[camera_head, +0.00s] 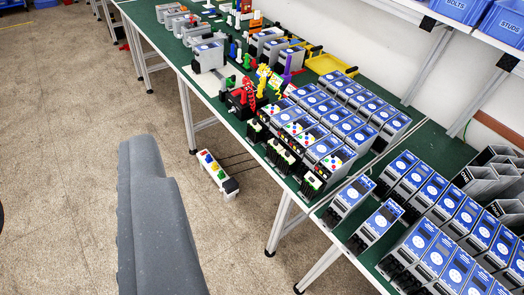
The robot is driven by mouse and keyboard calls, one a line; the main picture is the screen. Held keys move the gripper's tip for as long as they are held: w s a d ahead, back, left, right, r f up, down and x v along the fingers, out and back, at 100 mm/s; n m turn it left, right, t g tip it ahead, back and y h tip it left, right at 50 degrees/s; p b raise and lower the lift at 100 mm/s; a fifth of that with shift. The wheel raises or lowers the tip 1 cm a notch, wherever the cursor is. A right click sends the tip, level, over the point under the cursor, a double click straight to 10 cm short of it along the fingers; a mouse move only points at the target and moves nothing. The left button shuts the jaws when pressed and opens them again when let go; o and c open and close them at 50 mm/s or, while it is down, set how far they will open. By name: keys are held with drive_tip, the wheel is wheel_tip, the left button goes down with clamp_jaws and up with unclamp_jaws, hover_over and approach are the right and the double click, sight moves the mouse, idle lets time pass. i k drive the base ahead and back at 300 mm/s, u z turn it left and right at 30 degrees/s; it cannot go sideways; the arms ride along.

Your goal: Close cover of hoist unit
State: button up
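A grey blocky shape at the lower left is part of my arm or my gripper (150,180). It is over the bare floor, left of the bench and well apart from everything on it. I cannot make out two separate fingertips or any held object. No part is clearly recognisable as the hoist unit or its cover. Many grey units with blue label faces (350,125) stand in rows on the long green bench (160,35). Several nearer units (302,132) show coloured buttons and dark terminal blocks. Whether any cover is open cannot be told.
A small box with coloured buttons (213,170) is low beside the bench legs, with thin cables. Red and yellow parts (255,85), a yellow tray (325,62) and grey empty housings (485,175) are on the bench. Blue bins (504,22) sit above. Floor at left is clear.

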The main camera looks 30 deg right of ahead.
sight(312, 179)
drive_tip(key=i, duration=0.95)
drive_tip(key=z, duration=0.3)
